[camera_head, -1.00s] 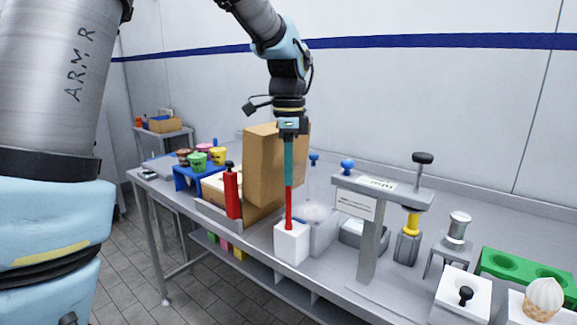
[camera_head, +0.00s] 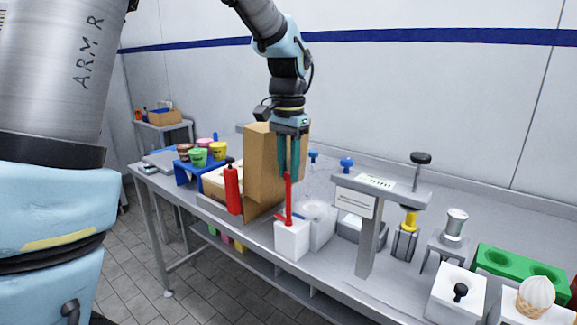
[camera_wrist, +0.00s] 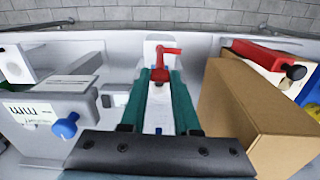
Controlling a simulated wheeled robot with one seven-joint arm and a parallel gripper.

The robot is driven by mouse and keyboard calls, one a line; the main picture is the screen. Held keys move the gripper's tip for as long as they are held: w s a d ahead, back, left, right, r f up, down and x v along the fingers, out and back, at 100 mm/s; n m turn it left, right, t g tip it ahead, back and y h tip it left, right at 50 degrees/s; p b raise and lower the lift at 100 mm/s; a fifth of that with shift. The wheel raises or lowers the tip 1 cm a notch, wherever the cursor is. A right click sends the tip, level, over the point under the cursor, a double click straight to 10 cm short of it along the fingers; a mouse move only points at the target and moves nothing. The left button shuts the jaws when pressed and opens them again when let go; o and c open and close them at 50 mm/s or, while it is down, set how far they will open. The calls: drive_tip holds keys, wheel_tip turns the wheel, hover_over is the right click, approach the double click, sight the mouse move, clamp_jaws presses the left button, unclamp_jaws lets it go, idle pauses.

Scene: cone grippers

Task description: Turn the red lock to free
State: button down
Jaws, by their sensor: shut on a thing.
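The red lock (camera_head: 289,200) is a thin upright red stem on a white block (camera_head: 292,241), with a short red arm at its foot pointing left in the head view. In the wrist view the red lock (camera_wrist: 165,50) shows from above, its arm pointing right over the white block. My gripper (camera_head: 289,174) points straight down above the block. Its two teal fingers are shut on the upper part of the red stem, which also shows between the fingertips in the wrist view (camera_wrist: 160,78). The fingers hide the stem's top.
A cardboard box (camera_head: 262,165) stands close behind and left of my gripper. A red cylinder with a black knob (camera_head: 232,190) is left of the block. A grey stand with a label (camera_head: 375,225) is to the right.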

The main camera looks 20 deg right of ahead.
drive_tip(key=shift+n, duration=0.5)
drive_tip(key=c, duration=0.6)
unclamp_jaws()
drive_tip(key=shift+c, duration=0.2)
wheel_tip(320, 180, up, 11)
drive_tip(key=b, duration=0.1)
drive_tip(key=shift+b, duration=0.4)
drive_tip(key=shift+f, duration=0.1)
